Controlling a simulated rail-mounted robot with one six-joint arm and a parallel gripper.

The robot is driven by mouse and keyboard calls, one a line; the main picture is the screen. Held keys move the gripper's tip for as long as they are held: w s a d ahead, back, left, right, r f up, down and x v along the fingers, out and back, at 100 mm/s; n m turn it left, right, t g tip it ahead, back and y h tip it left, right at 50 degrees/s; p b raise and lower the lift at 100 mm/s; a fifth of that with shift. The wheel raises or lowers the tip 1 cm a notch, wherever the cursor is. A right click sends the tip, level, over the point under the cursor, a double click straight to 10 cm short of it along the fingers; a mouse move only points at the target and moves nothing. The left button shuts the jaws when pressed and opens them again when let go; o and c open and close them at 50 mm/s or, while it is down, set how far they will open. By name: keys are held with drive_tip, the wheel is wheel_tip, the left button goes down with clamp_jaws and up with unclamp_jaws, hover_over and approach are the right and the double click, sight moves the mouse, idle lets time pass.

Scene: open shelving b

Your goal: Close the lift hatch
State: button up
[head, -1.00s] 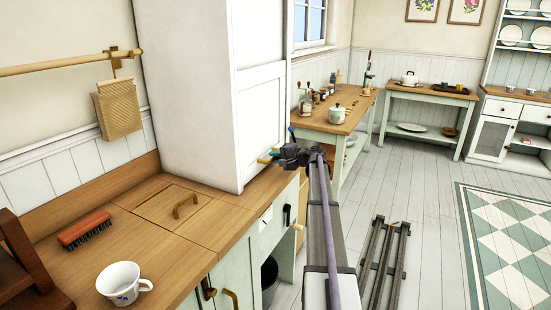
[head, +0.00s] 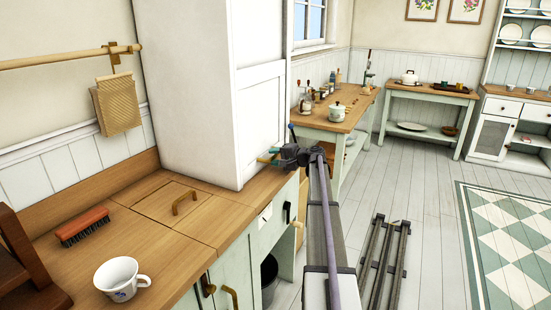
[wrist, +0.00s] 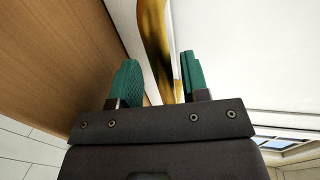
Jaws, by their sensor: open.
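A tall white cabinet (head: 188,80) stands on the wooden counter. Its panelled front (head: 265,120) faces right in the head view and may be the lift hatch; I cannot tell how far it is open. My gripper (head: 270,156) is beside the lower part of this front. In the wrist view my gripper (wrist: 158,75) is open, and a brass handle (wrist: 153,30) runs between its green fingers, against a white panel (wrist: 245,55). I cannot tell whether a finger touches the handle.
On the counter are a brush (head: 82,227) and a white mug (head: 122,278), with a dark wooden object (head: 25,265) at the left edge. Green drawers and doors (head: 235,275) are below. A side table (head: 335,120) with jars stands beyond. The floor to the right is mostly clear.

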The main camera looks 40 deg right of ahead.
drive_tip(key=p+v, duration=0.2)
drive_tip(key=v, duration=0.8)
drive_tip(key=shift+s, duration=0.35)
drive_tip(key=shift+d+r, duration=0.1)
drive_tip(key=shift+d, duration=0.05)
